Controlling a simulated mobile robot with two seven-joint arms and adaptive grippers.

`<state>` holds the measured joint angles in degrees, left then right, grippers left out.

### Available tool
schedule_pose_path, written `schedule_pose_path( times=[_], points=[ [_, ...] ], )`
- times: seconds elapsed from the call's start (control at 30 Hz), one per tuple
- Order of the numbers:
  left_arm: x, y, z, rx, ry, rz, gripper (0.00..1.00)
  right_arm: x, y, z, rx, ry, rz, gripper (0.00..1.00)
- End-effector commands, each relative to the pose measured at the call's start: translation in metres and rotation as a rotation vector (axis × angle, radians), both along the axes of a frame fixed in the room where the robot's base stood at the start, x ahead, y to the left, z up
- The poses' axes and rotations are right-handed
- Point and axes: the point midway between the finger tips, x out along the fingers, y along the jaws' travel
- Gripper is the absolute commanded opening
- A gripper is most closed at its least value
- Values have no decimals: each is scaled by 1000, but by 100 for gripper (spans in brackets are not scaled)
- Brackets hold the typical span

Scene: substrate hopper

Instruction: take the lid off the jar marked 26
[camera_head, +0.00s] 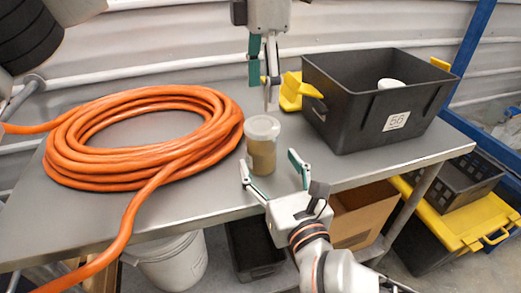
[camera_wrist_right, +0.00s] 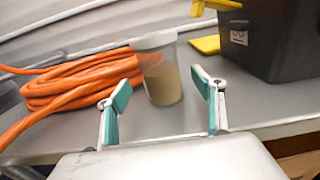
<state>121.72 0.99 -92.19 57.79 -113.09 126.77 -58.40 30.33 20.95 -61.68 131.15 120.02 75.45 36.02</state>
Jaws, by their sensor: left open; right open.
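A clear jar (camera_head: 262,155) with tan contents stands upright on the grey table, and it also shows in the right wrist view (camera_wrist_right: 162,85). A pale, translucent lid (camera_head: 262,127) sits on its top; the lid also shows in the right wrist view (camera_wrist_right: 154,41). No number is readable on the jar. My left gripper (camera_head: 270,95) points down just above the lid, with its fingers seen nearly edge-on; it is open. My right gripper (camera_head: 272,172) is open low in front of the jar, its fingers (camera_wrist_right: 163,100) spread to either side of it and apart from it.
A coil of orange hose (camera_head: 150,180) covers the left of the table (camera_head: 215,203). A black bin (camera_head: 370,138) marked 56, with yellow handles and a white item inside, stands at the back right. Little free room lies between hose, jar and bin.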

Motion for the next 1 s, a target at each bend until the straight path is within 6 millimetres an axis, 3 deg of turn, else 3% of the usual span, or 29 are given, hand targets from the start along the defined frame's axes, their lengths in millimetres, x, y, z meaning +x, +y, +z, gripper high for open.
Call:
schedule_pose_path(
  times=[0.2,0.4,0.77,0.8,1.0],
  points=[
    [0,0,-1,-1,1,0,67,33,10,1,-2,-5,-3,68],
    [0,0,-1,-1,1,0,67,52,16,1,-1,-3,-2,68],
    [0,0,-1,-1,1,0,67,58,18,1,-1,-3,-1,68],
    [0,0,-1,-1,1,0,67,58,18,1,-1,-3,-1,65],
    [0,0,-1,-1,1,0,67,58,18,1,-1,-3,-1,13]
  ],
)
